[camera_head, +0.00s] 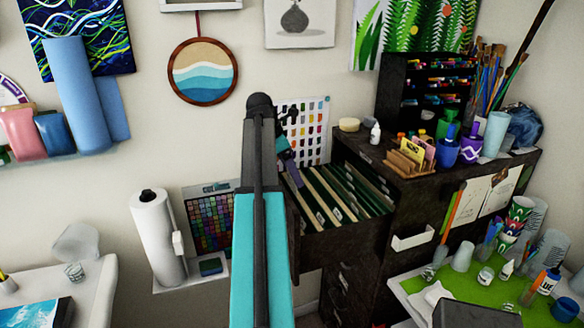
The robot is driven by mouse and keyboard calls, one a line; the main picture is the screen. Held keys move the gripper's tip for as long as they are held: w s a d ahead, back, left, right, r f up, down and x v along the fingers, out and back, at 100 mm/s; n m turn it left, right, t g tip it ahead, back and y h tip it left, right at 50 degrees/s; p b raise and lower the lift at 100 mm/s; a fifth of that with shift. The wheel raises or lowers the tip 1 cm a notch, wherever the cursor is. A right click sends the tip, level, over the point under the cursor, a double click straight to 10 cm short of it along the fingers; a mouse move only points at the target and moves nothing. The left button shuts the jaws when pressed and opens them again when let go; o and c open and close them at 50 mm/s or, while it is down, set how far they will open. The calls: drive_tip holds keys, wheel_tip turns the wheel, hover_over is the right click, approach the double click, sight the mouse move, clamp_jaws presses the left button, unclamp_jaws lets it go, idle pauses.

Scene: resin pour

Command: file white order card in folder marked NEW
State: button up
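An open file drawer (298,238) juts from the dark cabinet at mid picture. It holds several upright dark green folders (345,190) with pale tabs; the tab lettering is too small to read, so I cannot tell which is marked NEW. My arm reaches up in front of the drawer's left side. A dark part of my gripper (285,152) shows just right of the arm, above the drawer's back left. Its fingers are mostly hidden, so I cannot tell whether they hold anything. I cannot make out a white order card.
A wooden card holder (405,163) with yellow and pinkish cards stands on the cabinet top, right of the drawer. Cups of brushes (494,134) crowd the top's right side. A paper towel roll (157,240) stands left. A green-covered table (480,280) with cups and bottles is lower right.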

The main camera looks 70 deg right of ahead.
sight(291, 187)
drive_tip(key=shift+f, duration=3.35)
drive_tip(key=o, duration=1.1)
drive_tip(key=shift+r, duration=0.15)
drive_tip(key=shift+w+r, duration=0.1)
drive_tip(key=shift+r, duration=3.75)
